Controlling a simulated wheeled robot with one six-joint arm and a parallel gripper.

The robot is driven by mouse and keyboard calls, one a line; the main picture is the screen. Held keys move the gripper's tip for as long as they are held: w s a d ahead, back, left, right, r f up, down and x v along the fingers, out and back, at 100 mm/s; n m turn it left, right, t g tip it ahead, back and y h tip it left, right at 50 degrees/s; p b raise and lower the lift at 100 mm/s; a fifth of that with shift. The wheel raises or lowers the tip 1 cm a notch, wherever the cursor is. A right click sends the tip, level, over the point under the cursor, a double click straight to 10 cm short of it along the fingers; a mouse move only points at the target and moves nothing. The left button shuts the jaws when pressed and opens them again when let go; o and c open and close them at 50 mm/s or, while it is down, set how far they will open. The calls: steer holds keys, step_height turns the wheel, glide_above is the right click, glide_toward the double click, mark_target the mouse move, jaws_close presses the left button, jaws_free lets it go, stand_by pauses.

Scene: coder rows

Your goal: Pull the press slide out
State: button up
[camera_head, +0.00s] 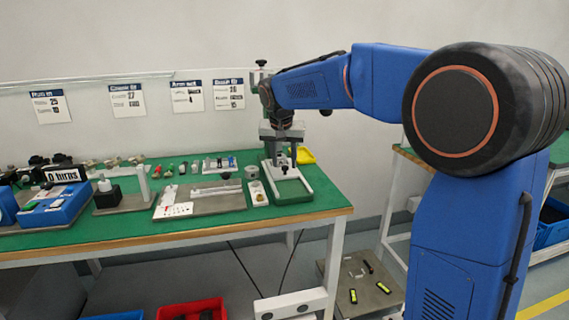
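I cannot clearly pick out the slide; a small grey block (284,170) sits over the base, under my gripper. My gripper (283,155) points down just above it. The fingers are small and merge with the press parts, so I cannot tell their opening or any contact.
A grey plate (220,200) and a small white part (257,193) lie left of the press. A blue device (55,205) sits at the far left. A red bin (190,310) and a low platform (362,285) are below.

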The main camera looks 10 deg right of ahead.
steer(key=shift+w+d+f, duration=0.1)
steer(key=shift+w+f, duration=0.15)
steer(key=shift+f, duration=0.35)
jaws_close()
steer(key=s, duration=1.2)
steer(key=shift+s, duration=0.15)
jaws_free()
steer(key=v, duration=1.7)
steer(key=shift+r, duration=0.2)
